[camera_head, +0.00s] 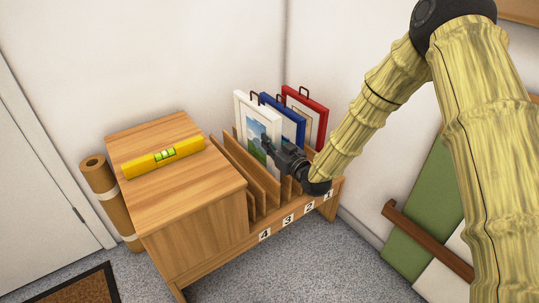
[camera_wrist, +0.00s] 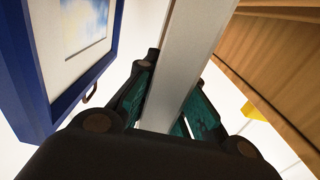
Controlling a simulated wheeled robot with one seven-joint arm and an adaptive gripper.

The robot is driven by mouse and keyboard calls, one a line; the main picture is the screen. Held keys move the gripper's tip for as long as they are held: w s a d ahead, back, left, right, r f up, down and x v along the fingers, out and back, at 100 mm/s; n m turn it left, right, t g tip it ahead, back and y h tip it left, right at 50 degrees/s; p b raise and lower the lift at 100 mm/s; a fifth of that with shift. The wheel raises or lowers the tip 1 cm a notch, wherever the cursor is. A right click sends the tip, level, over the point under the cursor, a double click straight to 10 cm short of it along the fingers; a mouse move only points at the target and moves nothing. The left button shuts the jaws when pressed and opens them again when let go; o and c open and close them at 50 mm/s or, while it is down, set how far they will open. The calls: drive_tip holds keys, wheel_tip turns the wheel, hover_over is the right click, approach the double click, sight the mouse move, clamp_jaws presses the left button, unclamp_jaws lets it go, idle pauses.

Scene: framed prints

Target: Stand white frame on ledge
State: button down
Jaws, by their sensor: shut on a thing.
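The white frame (camera_head: 241,108), with a landscape print, stands upright in the slotted wooden rack, nearest of three frames. My gripper (camera_head: 268,146) is shut on its near side edge, covering part of the print. In the wrist view the pale frame edge (camera_wrist: 188,62) runs between the two finger pads (camera_wrist: 170,103). The frame's lower part is hidden by the rack dividers and my gripper, so I cannot tell whether it touches the slot floor. The brown ledge (camera_head: 428,241) is on the right wall, with its right part hidden behind my arm.
A blue frame (camera_head: 291,122) stands close behind the white one and shows at left in the wrist view (camera_wrist: 31,75). A red frame (camera_head: 318,105) is beyond it. Rack dividers (camera_head: 248,170) stand left of my gripper. A yellow level (camera_head: 163,157) lies on the cabinet top (camera_head: 205,190).

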drive_tip(key=shift+f+b, duration=0.45)
drive_tip(key=shift+f, duration=1.6)
drive_tip(key=c, duration=1.5)
unclamp_jaws()
drive_tip(key=shift+f, duration=0.15)
